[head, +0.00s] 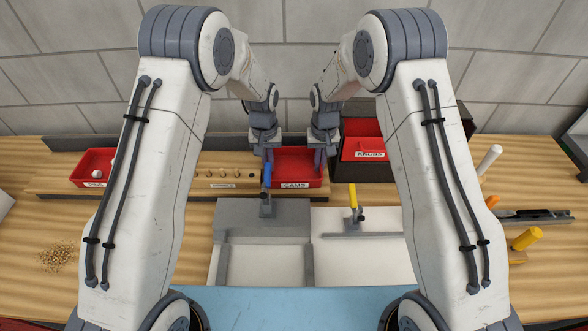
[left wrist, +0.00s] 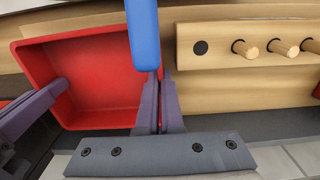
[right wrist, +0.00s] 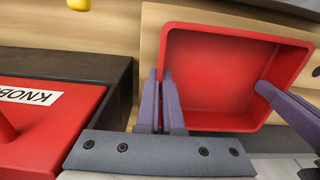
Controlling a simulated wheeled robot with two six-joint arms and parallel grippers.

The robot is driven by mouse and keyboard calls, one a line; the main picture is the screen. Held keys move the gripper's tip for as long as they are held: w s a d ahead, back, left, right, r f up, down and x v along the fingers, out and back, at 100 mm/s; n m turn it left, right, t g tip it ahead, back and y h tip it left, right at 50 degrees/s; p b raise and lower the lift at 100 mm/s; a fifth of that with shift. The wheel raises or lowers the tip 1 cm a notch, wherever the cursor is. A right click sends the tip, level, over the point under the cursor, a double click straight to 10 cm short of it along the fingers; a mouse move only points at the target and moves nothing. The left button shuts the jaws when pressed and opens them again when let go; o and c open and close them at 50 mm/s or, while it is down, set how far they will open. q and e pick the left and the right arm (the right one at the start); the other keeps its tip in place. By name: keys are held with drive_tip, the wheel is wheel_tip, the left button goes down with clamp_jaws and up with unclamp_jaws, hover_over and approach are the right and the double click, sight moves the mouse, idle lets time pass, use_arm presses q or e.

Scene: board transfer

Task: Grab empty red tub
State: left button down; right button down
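The empty red tub (head: 295,165), labelled CAMS, sits level at the back middle of the bench. Its bare inside shows in the left wrist view (left wrist: 95,75) and the right wrist view (right wrist: 215,75). My left gripper (head: 267,160) is at the tub's left end, its fingers (left wrist: 161,105) close together about the end wall. My right gripper (head: 320,158) is at the right end, its fingers (right wrist: 163,100) closed about that wall. I cannot tell whether the tub touches the shelf below.
A blue handle (head: 267,174) stands in front of the tub's left end, close to my left gripper. A wooden peg rack (head: 225,185) lies to the left and a red KNOBS bin (head: 362,140) to the right. A yellow handle (head: 353,195) stands over the pale trays in front.

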drive_tip(key=shift+r, duration=0.1)
idle(0.3)
